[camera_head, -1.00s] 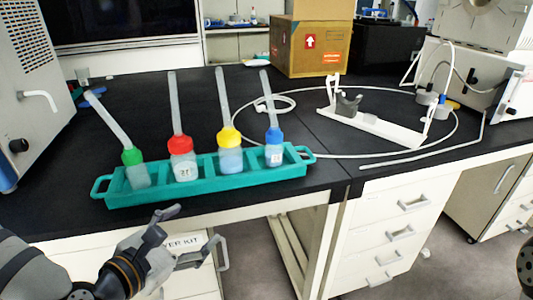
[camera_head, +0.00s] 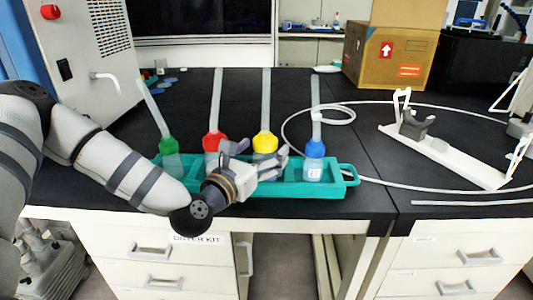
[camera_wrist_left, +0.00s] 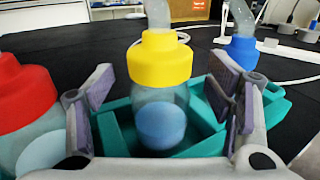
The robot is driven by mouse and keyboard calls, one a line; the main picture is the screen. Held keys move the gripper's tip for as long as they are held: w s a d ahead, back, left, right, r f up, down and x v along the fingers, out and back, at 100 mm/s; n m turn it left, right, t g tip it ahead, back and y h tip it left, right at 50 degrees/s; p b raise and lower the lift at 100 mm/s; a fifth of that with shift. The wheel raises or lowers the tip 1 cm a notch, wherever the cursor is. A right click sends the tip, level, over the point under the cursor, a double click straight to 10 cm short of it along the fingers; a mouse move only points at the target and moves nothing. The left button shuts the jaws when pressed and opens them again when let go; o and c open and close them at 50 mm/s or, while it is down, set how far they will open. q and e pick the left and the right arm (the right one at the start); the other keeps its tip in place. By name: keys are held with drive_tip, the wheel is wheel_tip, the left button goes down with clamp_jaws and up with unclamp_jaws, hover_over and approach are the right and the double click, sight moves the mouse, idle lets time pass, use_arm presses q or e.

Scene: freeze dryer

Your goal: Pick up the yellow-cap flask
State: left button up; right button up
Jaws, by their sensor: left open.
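The yellow-cap flask (camera_head: 265,143) stands in the teal rack (camera_head: 347,183), with a pale tube rising from its cap. In the left wrist view, the yellow-cap flask (camera_wrist_left: 160,62) is central, its clear body holding something blue. In the head view the gripper hides the flask's lower body. My right gripper is out of view.
The red-cap flask (camera_head: 213,141) is close to the left of the yellow one. The blue-cap flask (camera_head: 314,150) is to the right, the green-cap flask (camera_head: 169,147) far left. A white stand (camera_head: 440,155) and cardboard box (camera_head: 393,55) lie right and behind.

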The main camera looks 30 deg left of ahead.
use_arm(q)
drive_tip(key=shift+w, duration=0.85)
drive_tip(key=shift+s, duration=0.1)
clamp_jaws()
drive_tip(key=shift+r, duration=0.1)
